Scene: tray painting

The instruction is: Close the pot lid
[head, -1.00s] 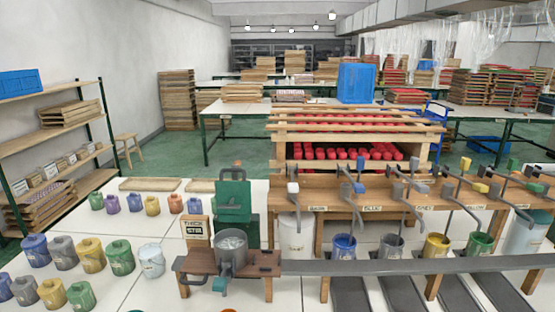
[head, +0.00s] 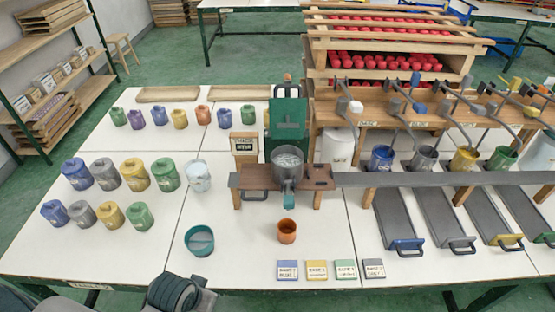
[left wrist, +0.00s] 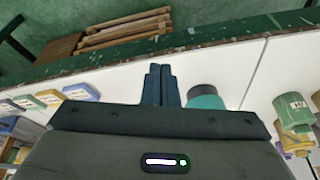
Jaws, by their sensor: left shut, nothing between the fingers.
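The grey metal pot (head: 289,160) sits on a small wooden stand (head: 255,180) at the middle of the table. Its top looks open, showing a pale grey inside. A dark green upright piece (head: 289,118) stands directly behind the pot; I cannot tell whether it is the raised lid. A grey spout with a teal end points down at the pot's front. My left gripper (left wrist: 160,85) is shut and empty in the left wrist view, with a teal cup (left wrist: 205,97) near its fingertips. The pot is not recognisable there. My right gripper is not in view.
The teal cup (head: 199,240) and an orange cup (head: 287,231) stand in front of the stand. Several colour cards (head: 316,270) lie near the table's front edge. Paint pots (head: 105,174) fill the left. A grey rail (head: 430,179) runs right from the stand.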

